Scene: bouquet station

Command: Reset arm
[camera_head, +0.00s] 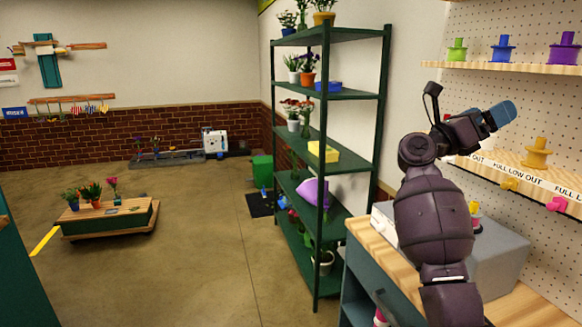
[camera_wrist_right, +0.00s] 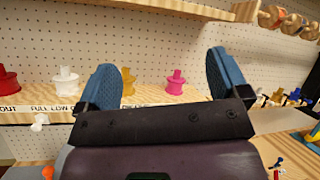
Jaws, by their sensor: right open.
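My right gripper (camera_head: 500,115) is raised in front of the pegboard shelves at the right of the head view. In the right wrist view its two blue fingers (camera_wrist_right: 162,85) stand wide apart with nothing between them. Beyond the fingers, a pink spool (camera_wrist_right: 176,82) and a yellow spool (camera_wrist_right: 127,82) stand on the labelled shelf, apart from the gripper. My left gripper is not in view.
A wooden-topped workbench (camera_head: 372,238) with a grey box (camera_head: 505,262) lies below my right arm. A green shelf rack (camera_head: 381,110) with potted plants stands left of it. A low planter cart (camera_head: 107,222) is at far left. The floor between is clear.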

